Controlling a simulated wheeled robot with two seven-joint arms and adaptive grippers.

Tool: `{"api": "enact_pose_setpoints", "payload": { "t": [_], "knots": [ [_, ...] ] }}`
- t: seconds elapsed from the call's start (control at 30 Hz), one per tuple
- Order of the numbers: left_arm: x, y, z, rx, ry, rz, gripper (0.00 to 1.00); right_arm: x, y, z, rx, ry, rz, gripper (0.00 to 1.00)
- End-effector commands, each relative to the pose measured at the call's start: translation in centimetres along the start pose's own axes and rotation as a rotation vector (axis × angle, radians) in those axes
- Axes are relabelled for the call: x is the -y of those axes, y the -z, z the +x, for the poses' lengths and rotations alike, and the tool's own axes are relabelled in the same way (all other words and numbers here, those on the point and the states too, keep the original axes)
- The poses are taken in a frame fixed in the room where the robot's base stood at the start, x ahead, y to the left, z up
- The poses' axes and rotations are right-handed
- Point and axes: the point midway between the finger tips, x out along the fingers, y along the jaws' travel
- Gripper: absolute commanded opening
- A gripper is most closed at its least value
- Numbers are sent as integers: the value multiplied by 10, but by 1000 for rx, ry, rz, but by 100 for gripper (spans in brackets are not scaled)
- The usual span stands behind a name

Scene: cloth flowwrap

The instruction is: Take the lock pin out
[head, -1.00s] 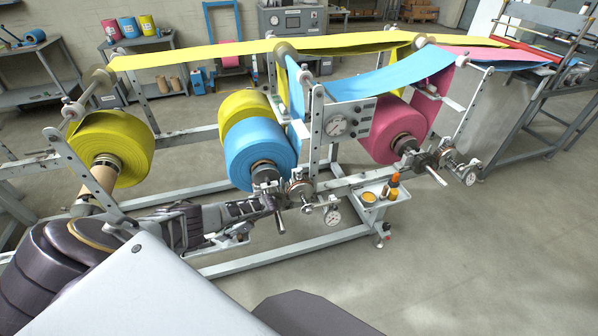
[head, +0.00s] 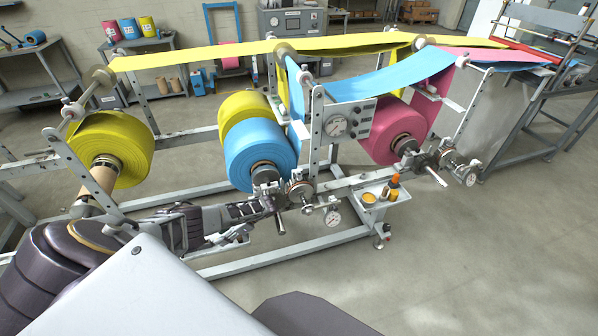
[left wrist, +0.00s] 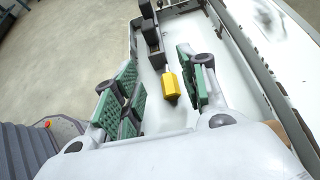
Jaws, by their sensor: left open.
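My left gripper (head: 228,232) reaches low along the front of the unwind stand, to the left of the blue roll's shaft end. In the left wrist view the gripper (left wrist: 155,80) is open, its green-padded fingers wide apart. A yellow grip on a pale rod (left wrist: 170,86) lies in the gap between the fingers, touching neither pad as far as I can see. It lines up with dark blocks (left wrist: 151,35) over a white surface. It may be the lock pin; I cannot tell for sure. In the head view it cannot be made out. My right gripper is not in view.
The stand carries yellow (head: 125,140), blue (head: 255,157) and pink (head: 385,140) rolls. A small tray (head: 372,204) with bottles sits right of centre. The floor (head: 470,260) at right is clear.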

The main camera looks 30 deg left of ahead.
Motion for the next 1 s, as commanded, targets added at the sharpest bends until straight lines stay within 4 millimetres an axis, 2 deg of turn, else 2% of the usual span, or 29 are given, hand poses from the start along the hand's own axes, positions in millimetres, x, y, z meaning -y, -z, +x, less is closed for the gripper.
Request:
{"api": "enact_pose_setpoints", "payload": {
  "t": [0.03, 0.37, 0.8, 1.0],
  "knots": [
    [0, 0, 0, 0, 0, 0, 42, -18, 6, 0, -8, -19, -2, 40],
    [0, 1, -17, -2, 1, 0, 42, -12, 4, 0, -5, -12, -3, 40],
    [0, 1, -65, -1, 0, 1, 42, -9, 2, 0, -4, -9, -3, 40],
    [0, 0, -77, -1, 0, 0, 42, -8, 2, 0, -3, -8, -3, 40]
  ]
}}
